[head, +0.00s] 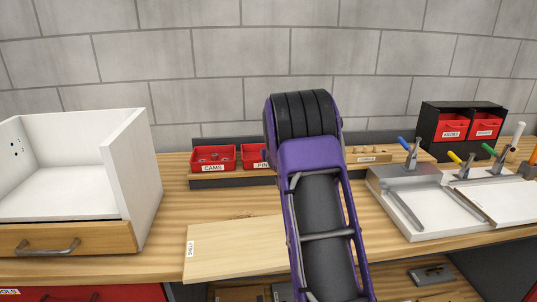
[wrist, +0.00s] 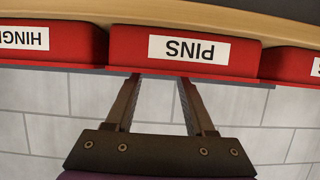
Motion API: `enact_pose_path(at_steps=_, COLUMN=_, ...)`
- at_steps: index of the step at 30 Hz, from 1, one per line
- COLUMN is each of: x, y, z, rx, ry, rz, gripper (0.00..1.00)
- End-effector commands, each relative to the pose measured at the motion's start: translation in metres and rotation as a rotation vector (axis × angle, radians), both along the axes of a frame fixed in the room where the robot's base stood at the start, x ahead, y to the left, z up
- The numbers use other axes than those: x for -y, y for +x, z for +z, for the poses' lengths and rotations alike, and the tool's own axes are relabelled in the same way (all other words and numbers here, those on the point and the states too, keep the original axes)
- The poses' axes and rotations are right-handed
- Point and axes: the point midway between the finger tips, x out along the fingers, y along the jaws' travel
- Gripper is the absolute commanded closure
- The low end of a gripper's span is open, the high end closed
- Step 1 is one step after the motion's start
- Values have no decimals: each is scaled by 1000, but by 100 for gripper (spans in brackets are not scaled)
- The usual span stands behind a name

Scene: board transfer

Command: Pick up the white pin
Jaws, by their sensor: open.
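No white pin can be made out in either view. The red bin labelled PINS (wrist: 127,50) fills the top middle of the wrist view, where its label appears upside down; its inside is hidden. In the head view only the left edge of this bin (head: 258,165) shows beside my arm. My gripper (wrist: 160,80) is open and empty, its two fingers apart with their tips near the edge of the PINS bin. I cannot tell whether they touch it. In the head view my gripper is hidden behind my arm.
The HINGES bin (wrist: 50,42) and another red bin (wrist: 292,62) flank the PINS bin. The CAMS bin (head: 213,158) stands left of it. A white cabinet (head: 135,170) is at left, a pale board (head: 235,250) lies in front, and a clamp fixture (head: 425,215) stands at right.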

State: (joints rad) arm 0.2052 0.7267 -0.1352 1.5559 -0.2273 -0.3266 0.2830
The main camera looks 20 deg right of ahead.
Motion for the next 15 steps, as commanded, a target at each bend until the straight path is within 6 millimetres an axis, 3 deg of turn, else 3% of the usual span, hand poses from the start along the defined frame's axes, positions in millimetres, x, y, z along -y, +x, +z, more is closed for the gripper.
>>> enact_pose_path(at_steps=7, x=4, y=13, z=-7, rx=0, ry=0, rz=-1, gripper=46)
enact_pose_path(at_steps=15, x=14, y=43, z=-20, rx=0, ry=0, rz=-1, gripper=46)
